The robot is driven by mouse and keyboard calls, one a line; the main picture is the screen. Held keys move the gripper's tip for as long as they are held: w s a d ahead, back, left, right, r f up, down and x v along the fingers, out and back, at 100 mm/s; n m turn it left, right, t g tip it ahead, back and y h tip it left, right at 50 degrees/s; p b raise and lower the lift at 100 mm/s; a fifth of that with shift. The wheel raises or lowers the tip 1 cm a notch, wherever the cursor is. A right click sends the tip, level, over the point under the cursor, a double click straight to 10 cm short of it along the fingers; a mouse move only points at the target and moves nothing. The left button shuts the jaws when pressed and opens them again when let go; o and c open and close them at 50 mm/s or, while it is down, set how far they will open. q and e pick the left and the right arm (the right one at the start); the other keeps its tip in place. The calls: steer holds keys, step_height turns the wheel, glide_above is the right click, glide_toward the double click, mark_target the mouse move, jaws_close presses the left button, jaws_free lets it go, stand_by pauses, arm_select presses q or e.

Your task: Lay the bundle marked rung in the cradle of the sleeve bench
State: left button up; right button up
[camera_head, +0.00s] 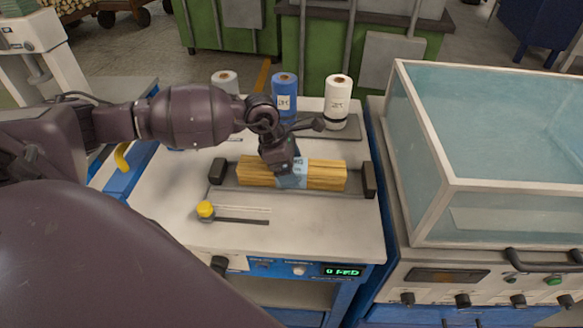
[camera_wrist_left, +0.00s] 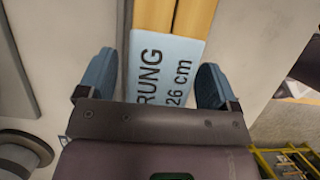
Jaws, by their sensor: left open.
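The bundle marked rung (camera_head: 325,176) is a set of pale yellow wooden sticks with a light blue label. It lies lengthwise in the grey cradle (camera_head: 369,181) of the sleeve bench (camera_head: 165,205), between two dark end blocks. The label reads "RUNG 26 cm" in the left wrist view (camera_wrist_left: 165,75). My left gripper (camera_head: 284,168) is above the middle of the bundle. Its jaws are open, with one blue-grey finger on either side of the label. The gripper hides part of the label in the head view. My right gripper is not in view.
White and blue rolls (camera_head: 284,100) stand along the bench's back edge. A yellow knob (camera_head: 205,209) sits by a slot in front of the cradle. A clear-walled box machine (camera_head: 425,150) stands to the right. The bench front has a green display (camera_head: 343,272).

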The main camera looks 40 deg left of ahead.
arm_select(q)
steer(key=v, duration=1.1)
steer(key=shift+s+r+p, duration=0.1)
steer(key=shift+r+p, duration=0.1)
steer(key=shift+p, duration=0.2)
